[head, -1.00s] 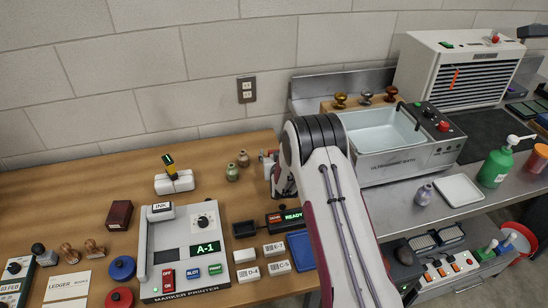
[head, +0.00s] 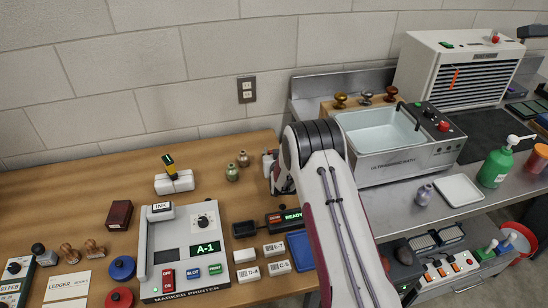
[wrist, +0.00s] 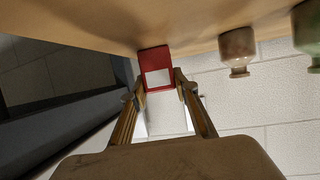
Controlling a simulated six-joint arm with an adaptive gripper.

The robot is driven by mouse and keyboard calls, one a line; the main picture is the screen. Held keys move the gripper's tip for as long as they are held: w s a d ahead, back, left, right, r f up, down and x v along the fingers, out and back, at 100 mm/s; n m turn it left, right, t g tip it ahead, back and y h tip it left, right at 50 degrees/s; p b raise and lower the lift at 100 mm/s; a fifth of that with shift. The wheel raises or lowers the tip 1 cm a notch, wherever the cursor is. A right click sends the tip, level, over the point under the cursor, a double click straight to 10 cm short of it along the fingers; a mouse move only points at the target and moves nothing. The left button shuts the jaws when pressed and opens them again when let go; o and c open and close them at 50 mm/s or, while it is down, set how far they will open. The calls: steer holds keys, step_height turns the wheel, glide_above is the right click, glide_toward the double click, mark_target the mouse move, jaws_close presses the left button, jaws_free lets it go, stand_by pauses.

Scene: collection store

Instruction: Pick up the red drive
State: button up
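In the wrist view the red drive (wrist: 154,55) is a flat red block with a pale label, at the wooden surface. My gripper (wrist: 159,80) has one finger on each side of it, with the tips close to the drive's edges. I cannot tell whether the tips press on it or a thin gap remains. In the head view my arm hides most of the gripper and I cannot make out the drive clearly.
Two small bottles (head: 232,172) stand left of my gripper. A marker printer (head: 186,250), several white labelled blocks (head: 248,275) and a device reading READY (head: 284,218) lie in front. An ultrasonic bath (head: 384,128) stands to the right.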

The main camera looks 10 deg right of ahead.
steer(key=c, duration=0.3)
steer(key=shift+r, duration=0.15)
steer(key=shift+c, duration=0.2)
steer(key=shift+r, duration=4.85)
